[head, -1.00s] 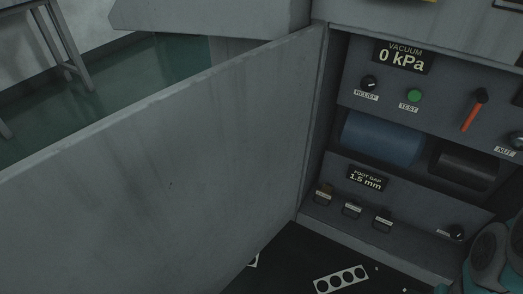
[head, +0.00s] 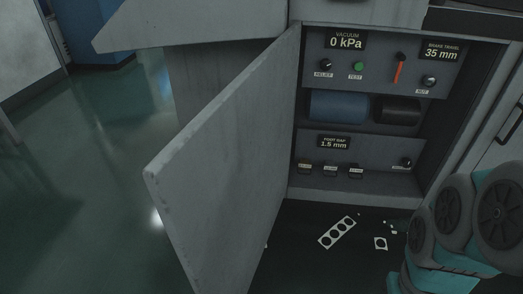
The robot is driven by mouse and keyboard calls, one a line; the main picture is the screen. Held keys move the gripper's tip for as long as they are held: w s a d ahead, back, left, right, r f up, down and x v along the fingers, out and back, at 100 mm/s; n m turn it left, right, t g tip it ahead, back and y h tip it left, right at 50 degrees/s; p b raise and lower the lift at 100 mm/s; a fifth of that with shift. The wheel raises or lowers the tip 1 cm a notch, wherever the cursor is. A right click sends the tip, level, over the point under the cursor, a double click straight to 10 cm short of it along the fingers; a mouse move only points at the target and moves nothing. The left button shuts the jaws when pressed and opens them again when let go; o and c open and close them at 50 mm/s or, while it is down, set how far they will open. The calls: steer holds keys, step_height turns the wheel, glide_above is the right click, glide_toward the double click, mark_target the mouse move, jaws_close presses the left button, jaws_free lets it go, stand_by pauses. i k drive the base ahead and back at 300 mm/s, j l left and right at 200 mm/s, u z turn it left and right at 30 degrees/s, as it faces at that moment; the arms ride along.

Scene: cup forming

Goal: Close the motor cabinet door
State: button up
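The motor cabinet door (head: 225,165) is a plain grey panel hinged at the left side of the cabinet opening. It stands wide open and swings out toward me, its free edge at the lower left. The motor cabinet (head: 300,193) is open, showing a blue cylinder (head: 338,105), a dark cylinder (head: 397,111), a vacuum display at 0 kPa (head: 346,41), a brake travel display at 35 mm and a foot gap display at 1.5 mm. My grey and teal arm (head: 452,225) shows at the lower right, apart from the door. My gripper is not in view.
A perforated strip (head: 337,232) and small white scraps (head: 380,243) lie on the dark floor before the cabinet. A grey sloped ledge (head: 215,28) juts out above the door. Green floor (head: 80,180) is clear to the left.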

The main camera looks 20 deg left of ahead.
mark_target(217, 190)
steer(key=k+j, duration=0.1)
steer(key=j, duration=0.3)
steer(key=k+j+z, duration=0.1)
steer(key=j, duration=0.25)
steer(key=k+j, duration=0.1)
steer(key=j, duration=0.3)
steer(key=k+j+z, duration=0.1)
steer(key=j, duration=0.3)
steer(key=k+j, duration=0.1)
steer(key=j, duration=0.25)
